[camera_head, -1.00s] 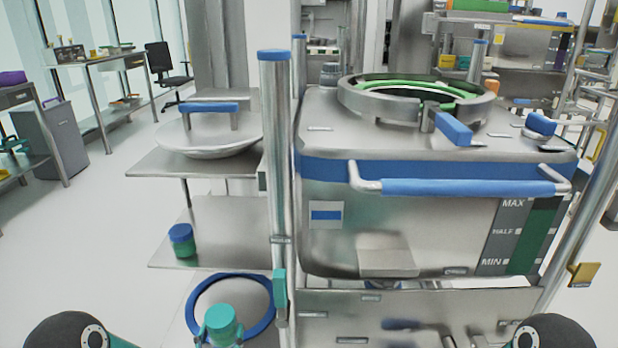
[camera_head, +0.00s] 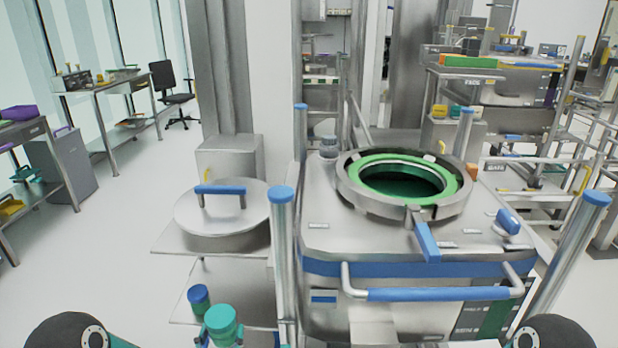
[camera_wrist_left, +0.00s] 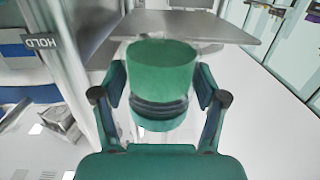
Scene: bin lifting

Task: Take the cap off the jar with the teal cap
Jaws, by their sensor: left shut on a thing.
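The teal cap (camera_head: 223,324) shows low in the head view, on the jar held by my left gripper (camera_head: 222,340). In the left wrist view, the two fingers of my left gripper (camera_wrist_left: 160,100) press on opposite sides of the green, teal-capped jar (camera_wrist_left: 162,70). A dark ridged band runs around the held jar between the fingers. Most of the jar below the cap is hidden or cut off in the head view. My right gripper is not in view.
A jar with a blue cap (camera_head: 198,296) stands on a lower shelf (camera_head: 185,312). A round lid with a blue handle (camera_head: 222,208) lies on the shelf above. To the right is a large steel vessel (camera_head: 330,238) with an open green-rimmed port (camera_head: 450,190). A blue-topped post (camera_head: 283,240) stands close right of the jar.

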